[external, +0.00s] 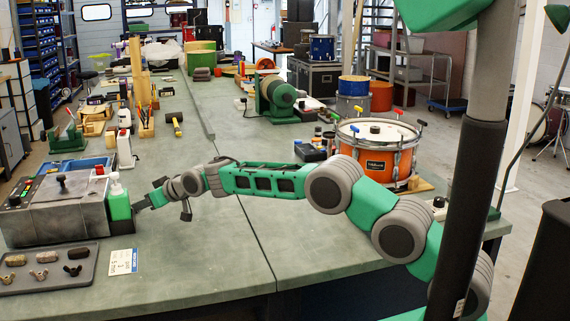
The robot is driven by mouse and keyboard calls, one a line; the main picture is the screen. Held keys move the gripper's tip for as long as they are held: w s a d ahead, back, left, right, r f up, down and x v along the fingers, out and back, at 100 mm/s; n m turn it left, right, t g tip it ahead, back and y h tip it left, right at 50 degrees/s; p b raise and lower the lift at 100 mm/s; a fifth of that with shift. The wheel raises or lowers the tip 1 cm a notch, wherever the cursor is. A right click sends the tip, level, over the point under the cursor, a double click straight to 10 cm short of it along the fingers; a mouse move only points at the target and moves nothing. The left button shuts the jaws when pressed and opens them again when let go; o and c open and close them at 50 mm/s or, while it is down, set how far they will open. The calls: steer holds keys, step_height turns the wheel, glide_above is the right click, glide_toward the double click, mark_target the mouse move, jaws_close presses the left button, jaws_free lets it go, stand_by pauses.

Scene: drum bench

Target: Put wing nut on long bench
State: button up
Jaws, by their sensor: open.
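Several small wing nuts lie on a grey tray (50,284) at the front left: a brass one (10,278), a silver one (38,275) and a black one (73,270). The tray rests on the long green-grey bench (190,274). My gripper (158,199) is open, right of a green pump bottle (119,203) and above the bench. It is up and to the right of the tray, apart from the wing nuts. I see nothing held in it, though its fingers are small here.
A metal machine (57,216) stands behind the tray. A white label card (122,262) lies right of the tray. The front middle of the bench is clear.

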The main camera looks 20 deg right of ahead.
steer(key=shift+p+x, duration=0.35)
steer(key=shift+x, duration=1.5)
jaws_close()
